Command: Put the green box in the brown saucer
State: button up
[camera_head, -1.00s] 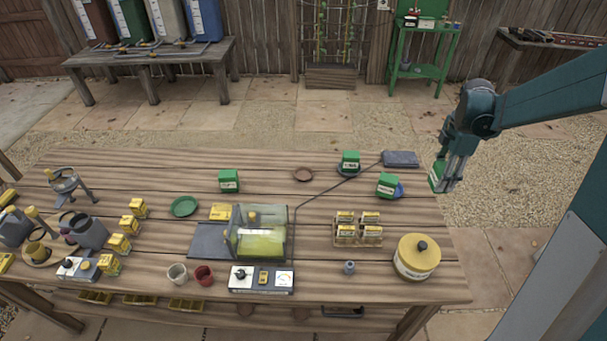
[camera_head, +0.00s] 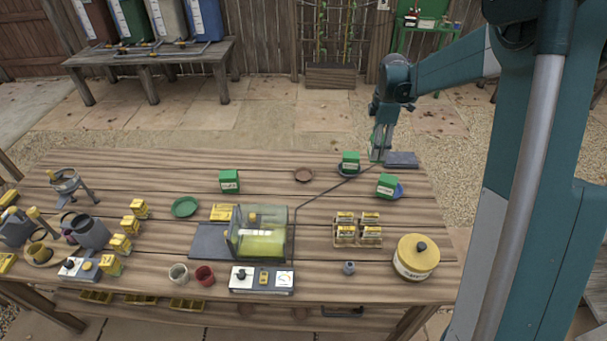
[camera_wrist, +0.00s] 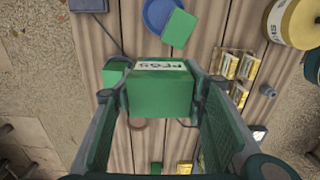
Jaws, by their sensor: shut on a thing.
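My gripper (camera_head: 377,150) is shut on a green box (camera_wrist: 160,92) with a white label and holds it in the air near the table's far right edge. In the head view the held box (camera_head: 374,153) is mostly hidden by the fingers. The brown saucer (camera_head: 303,175) lies empty on the table, left of my gripper. Other green boxes stand on the table (camera_head: 229,181), on a dark saucer (camera_head: 350,163) and on a blue saucer (camera_head: 387,185).
An empty green saucer (camera_head: 184,207) lies left of the brown one. A dark flat pad (camera_head: 401,159) lies by the far right edge, with a thin rod running to a clear-walled device (camera_head: 260,235). A yellow-lidded tin (camera_head: 416,257) stands front right. Bare planks surround the brown saucer.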

jog(key=w+a, duration=0.5)
jog(key=a, duration=0.9)
send_over(303, 176)
notch_tip(303, 176, down, 5)
jog(key=shift+d+f+p, duration=0.1)
jog(key=shift+f+p, duration=0.2)
jog(key=shift+p, duration=0.1)
notch_tip(303, 176, down, 6)
jog(key=shift+f, duration=0.15)
jog(key=shift+f, duration=1.85)
jog(key=shift+f+b, duration=0.5)
jog(key=shift+b, duration=0.15)
